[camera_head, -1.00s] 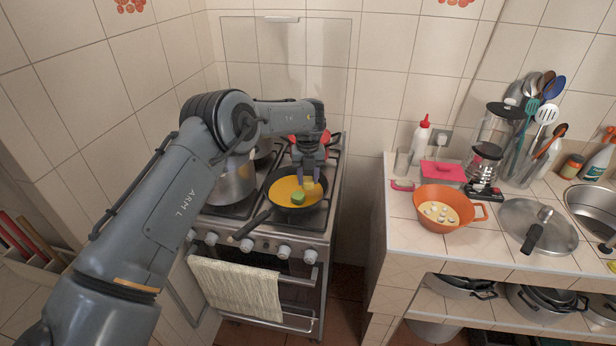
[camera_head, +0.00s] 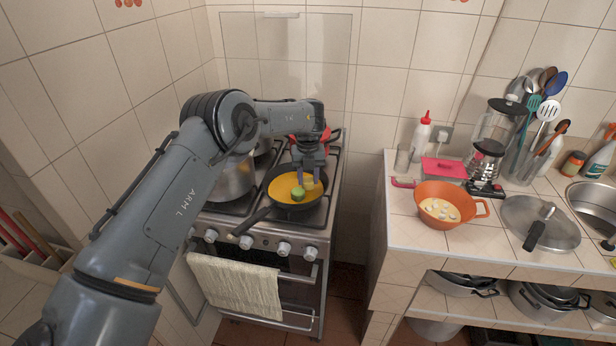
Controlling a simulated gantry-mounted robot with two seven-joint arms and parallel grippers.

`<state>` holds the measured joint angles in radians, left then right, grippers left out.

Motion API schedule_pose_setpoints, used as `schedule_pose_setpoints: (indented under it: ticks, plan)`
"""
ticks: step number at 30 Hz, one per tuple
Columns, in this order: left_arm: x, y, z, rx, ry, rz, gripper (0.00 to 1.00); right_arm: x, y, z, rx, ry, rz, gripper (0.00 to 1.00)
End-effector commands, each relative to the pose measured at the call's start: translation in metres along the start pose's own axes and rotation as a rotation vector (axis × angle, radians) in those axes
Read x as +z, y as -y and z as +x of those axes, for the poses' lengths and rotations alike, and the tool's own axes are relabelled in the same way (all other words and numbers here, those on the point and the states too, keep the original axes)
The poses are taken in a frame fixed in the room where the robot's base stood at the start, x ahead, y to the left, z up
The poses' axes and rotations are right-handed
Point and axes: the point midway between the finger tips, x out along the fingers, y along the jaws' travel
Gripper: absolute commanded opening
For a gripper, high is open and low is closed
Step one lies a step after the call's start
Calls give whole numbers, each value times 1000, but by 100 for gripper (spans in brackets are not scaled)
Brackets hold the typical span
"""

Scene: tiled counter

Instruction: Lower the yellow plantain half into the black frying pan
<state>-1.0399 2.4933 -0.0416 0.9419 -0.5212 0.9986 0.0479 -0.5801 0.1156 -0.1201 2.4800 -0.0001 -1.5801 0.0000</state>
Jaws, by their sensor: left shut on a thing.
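The black frying pan (camera_head: 316,202) sits on the stove's front burner, its handle pointing to the lower left. It holds orange-yellow oil or sauce (camera_head: 283,186). A green piece (camera_head: 298,193) lies in it. My left gripper (camera_head: 310,177) points down over the right part of the pan. It is shut on the small yellow plantain half (camera_head: 310,185), which shows just beneath the fingertips, beside the green piece. I cannot tell whether the plantain half touches the pan's contents. My right gripper is out of view.
A steel pot (camera_head: 232,180) stands left of the pan, partly behind my left arm. A red pan (camera_head: 328,136) is on a back burner.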

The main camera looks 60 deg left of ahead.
Motion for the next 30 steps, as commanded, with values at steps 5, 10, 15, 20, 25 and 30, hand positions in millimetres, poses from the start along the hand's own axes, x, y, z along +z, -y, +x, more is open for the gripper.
schedule_pose_setpoints:
  ticks: [5,10,15,20,25,30]
  plan:
    - [0,0,0,0,0,0,10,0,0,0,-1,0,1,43]
    - [0,0,0,0,0,0,58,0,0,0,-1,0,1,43]
    - [0,0,0,0,0,0,69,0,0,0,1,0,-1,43]
    - [0,0,0,0,0,0,69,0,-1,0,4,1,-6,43]
    - [0,0,-8,-1,2,0,69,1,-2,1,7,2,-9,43]
    - [0,1,-30,-2,3,0,69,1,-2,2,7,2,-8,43]
